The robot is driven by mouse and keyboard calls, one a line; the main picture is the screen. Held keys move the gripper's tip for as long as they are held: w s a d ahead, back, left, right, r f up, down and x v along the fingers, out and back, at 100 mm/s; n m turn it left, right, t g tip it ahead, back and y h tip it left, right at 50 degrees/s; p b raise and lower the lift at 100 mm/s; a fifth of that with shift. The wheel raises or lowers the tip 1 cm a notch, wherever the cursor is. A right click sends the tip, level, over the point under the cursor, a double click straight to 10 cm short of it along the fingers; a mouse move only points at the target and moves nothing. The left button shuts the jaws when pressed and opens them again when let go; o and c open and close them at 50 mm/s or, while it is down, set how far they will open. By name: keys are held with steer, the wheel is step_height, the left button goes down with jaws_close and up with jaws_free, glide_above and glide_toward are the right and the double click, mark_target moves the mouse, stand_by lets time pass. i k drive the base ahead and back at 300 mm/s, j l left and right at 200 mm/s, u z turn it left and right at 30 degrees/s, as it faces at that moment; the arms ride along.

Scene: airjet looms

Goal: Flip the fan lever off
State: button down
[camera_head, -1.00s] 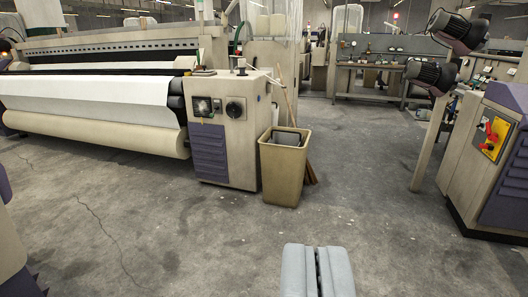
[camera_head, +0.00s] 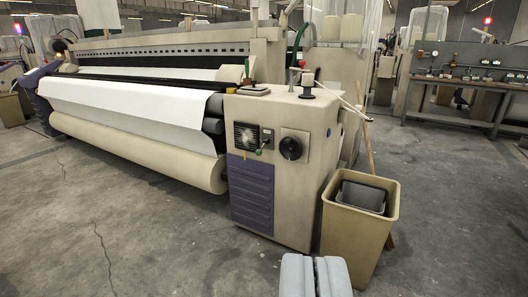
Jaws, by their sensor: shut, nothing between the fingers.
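The beige loom end cabinet (camera_head: 310,190) stands in the middle of the view. On its front is a dark fan grille (camera_head: 246,136) with a small panel at its right. A small lever with a green knob (camera_head: 265,143) sits on that panel, angled down to the left; its exact setting is too small to tell. A round black dial (camera_head: 291,148) is to the right of it. My gripper (camera_head: 314,265) is shut and empty at the bottom of the view, over the floor, in front of and apart from the cabinet.
A tan bin (camera_head: 348,225) with a grey container inside stands against the cabinet's right side, with a broom behind it. The loom's cloth roll (camera_head: 140,155) extends left. Grey floor (camera_head: 150,240) in front is clear. A workbench (camera_head: 470,85) is at the back right.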

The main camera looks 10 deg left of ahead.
mark_target(258, 152)
steer(key=i+z, duration=0.15)
steer(key=i, duration=0.35)
steer(key=i+j+z, duration=0.15)
steer(key=i, duration=0.4)
steer(key=i+j+z, duration=0.15)
steer(key=i, duration=0.35)
steer(key=i+j+z, duration=0.2)
steer(key=i, duration=0.3)
steer(key=j, duration=0.1)
